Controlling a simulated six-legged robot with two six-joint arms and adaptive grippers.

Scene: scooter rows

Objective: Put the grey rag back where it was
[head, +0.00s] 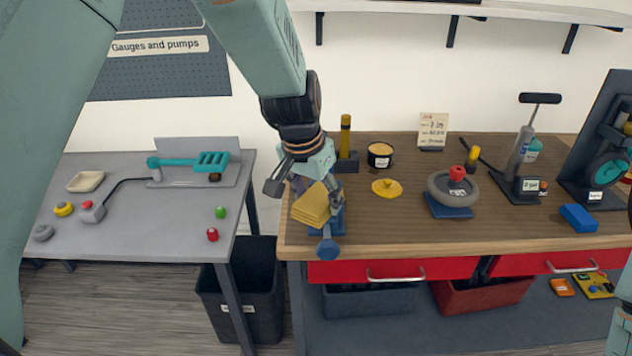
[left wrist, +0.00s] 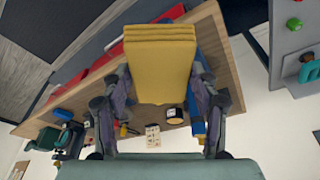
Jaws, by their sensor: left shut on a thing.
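My left gripper (head: 305,212) is shut on a folded yellow cloth (head: 312,204) at the left end of the wooden bench. The cloth also shows between the fingers in the left wrist view (left wrist: 160,60), with several folded layers. A blue pad (head: 340,221) shows beside and below the cloth, partly hidden by the gripper. I cannot tell whether the cloth touches the pad or the bench. I see no grey rag in either view. My right gripper is not in view.
The wooden bench (head: 400,224) carries a dark tin (head: 380,155), a yellow lump (head: 387,188), a wheel on a blue pad (head: 449,211) and a pump (head: 521,150). A grey table (head: 140,225) stands left, across a gap with a black bin (head: 262,290).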

